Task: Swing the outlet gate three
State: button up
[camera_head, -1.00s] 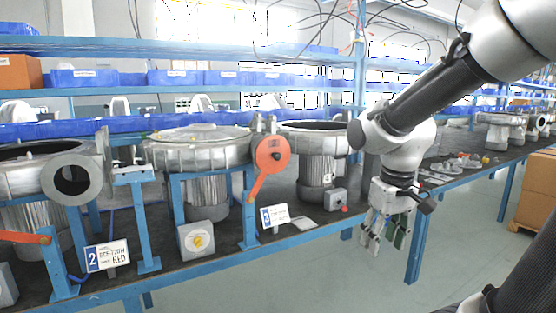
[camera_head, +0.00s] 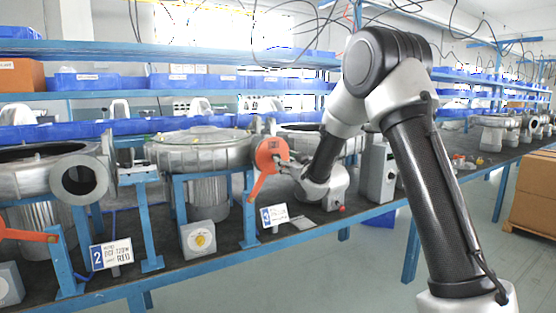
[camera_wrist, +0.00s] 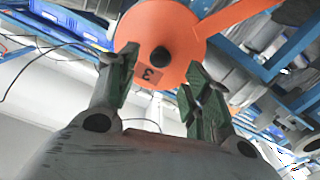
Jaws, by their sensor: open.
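The orange outlet gate three is a round disc (camera_head: 270,153) with a lever arm (camera_head: 259,187) slanting down to the left, in the middle of the head view. In the wrist view the disc (camera_wrist: 160,38) faces me, with a dark centre knob and a tag marked 3 (camera_wrist: 150,76). Its lever (camera_wrist: 238,12) runs to the upper right there. My gripper (camera_wrist: 162,80) is open, its two fingers on either side of the tagged edge of the disc. Whether they touch it I cannot tell. In the head view my gripper (camera_head: 288,168) is small beside the disc's right side.
A second orange lever (camera_head: 25,236) lies level at the left, near a sign marked 2 (camera_head: 111,254). A blue-edged sign (camera_head: 274,215) stands below gate three. Blower housings (camera_head: 200,150) line the bench. The floor in front (camera_head: 360,280) is clear.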

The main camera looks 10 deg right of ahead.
send_over(270, 171)
jog(key=s+d, duration=0.2)
jog(key=d, duration=0.1)
jog(key=shift+s+a+f, duration=0.1)
jog(key=shift+a, duration=0.15)
grip_shut()
